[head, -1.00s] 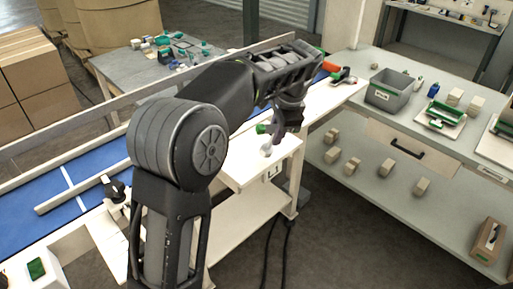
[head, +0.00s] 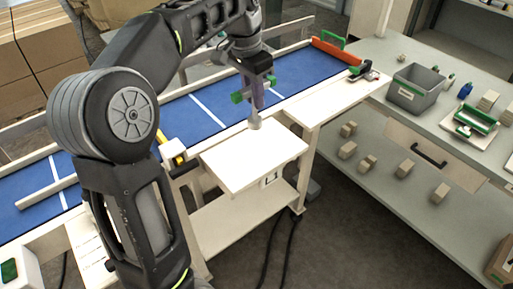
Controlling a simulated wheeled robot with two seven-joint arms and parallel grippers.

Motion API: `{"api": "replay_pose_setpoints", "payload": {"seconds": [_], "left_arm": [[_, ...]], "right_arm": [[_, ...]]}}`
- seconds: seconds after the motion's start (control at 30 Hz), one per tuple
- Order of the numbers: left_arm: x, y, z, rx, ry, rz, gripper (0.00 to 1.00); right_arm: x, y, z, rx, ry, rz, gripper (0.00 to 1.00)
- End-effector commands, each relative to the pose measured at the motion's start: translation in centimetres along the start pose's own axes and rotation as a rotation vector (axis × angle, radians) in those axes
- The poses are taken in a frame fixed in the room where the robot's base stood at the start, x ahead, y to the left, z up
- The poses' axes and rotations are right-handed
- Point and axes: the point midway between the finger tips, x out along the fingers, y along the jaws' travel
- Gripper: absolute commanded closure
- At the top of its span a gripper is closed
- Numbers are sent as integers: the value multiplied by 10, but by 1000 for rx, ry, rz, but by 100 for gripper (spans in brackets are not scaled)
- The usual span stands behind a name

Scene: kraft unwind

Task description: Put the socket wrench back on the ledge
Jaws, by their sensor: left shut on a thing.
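My left gripper (head: 257,88) points down over the conveyor side, above the back corner of a white ledge (head: 252,165). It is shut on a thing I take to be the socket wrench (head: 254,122). A grey rounded lower end shows below the fingers, and green parts show on both sides of them. The fingers hide most of the held thing. Its lower end appears close to the ledge's back edge; I cannot tell whether it touches. My right gripper is not in view.
The blue conveyor belt (head: 190,108) runs behind the ledge, with an orange stop (head: 337,53) at its far end. A black and red tool (head: 366,71) lies on the white frame's right end. A grey bin (head: 414,92) stands on the right bench. The ledge's top is otherwise clear.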

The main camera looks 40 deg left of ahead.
Motion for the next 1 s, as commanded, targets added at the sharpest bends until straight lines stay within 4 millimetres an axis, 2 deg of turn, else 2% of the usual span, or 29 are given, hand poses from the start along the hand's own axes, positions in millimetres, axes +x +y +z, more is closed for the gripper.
{"api": "replay_pose_setpoints", "payload": {"seconds": [0.17, 0.4, 0.5, 0.87, 1.0], "left_arm": [[4, 0, 0, 1, 1, -1, 100], [40, 0, 6, 1, 0, -1, 100], [50, 0, 7, 1, 1, -1, 100], [49, 0, 7, 1, 1, -1, 100], [60, 0, 9, 1, -2, 0, 100]], "right_arm": [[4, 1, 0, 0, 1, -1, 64], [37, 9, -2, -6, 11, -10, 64], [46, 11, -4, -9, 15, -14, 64], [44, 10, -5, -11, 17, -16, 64], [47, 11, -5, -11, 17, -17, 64]]}}
